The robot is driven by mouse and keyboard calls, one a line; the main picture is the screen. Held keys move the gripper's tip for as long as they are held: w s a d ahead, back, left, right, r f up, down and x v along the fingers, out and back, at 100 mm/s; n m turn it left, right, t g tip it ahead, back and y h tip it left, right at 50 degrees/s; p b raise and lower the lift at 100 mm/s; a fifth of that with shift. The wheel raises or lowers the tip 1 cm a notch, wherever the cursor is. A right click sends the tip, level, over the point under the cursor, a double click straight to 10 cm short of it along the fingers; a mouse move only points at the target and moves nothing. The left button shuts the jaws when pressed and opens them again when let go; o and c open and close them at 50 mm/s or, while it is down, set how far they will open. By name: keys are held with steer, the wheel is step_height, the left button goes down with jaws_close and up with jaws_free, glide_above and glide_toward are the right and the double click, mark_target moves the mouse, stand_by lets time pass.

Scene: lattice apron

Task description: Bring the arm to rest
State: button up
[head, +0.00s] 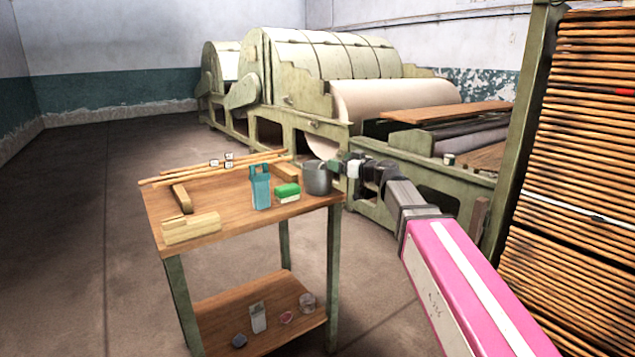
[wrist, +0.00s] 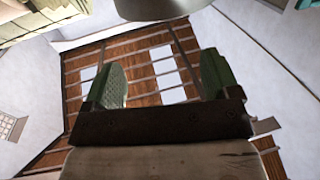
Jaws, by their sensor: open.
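My pink and grey arm reaches in from the lower right in the head view, ending in my gripper (head: 334,164) at the right end of the wooden cart (head: 230,222). The gripper is beside the rim of a grey metal pot (head: 318,180); I cannot tell whether they touch. In the wrist view my gripper (wrist: 160,82) has its two green finger pads wide apart, with nothing between them. Behind them show a brown ceiling and bright panels.
A teal holder (head: 260,187), a green-and-white block (head: 287,193), pale wood blocks (head: 191,228) and long sticks (head: 210,169) are on the cart top. The lower shelf holds small items. A large green machine (head: 310,60) stands behind; a stack of wooden slats (head: 585,150) is right. Floor at left is clear.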

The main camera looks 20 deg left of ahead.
steer(key=s+d+f+m+g+h, duration=0.2)
steer(key=s+d+f+h, duration=0.15)
steer(key=d+f, duration=0.65)
steer(key=s+d+f+m+g+h, duration=0.2)
steer(key=s+d+f+m+h, duration=0.3)
steer(key=f, duration=1)
steer(key=s+d+f+m+g+h, duration=0.2)
steer(key=s+d+f, duration=0.4)
steer(key=d, duration=0.5)
steer(key=s+d+f+m+g+h, duration=0.3)
steer(key=s+d+f+h, duration=0.2)
steer(key=d+f, duration=0.5)
steer(key=shift+s+d, duration=0.35)
steer(key=shift+s, duration=0.05)
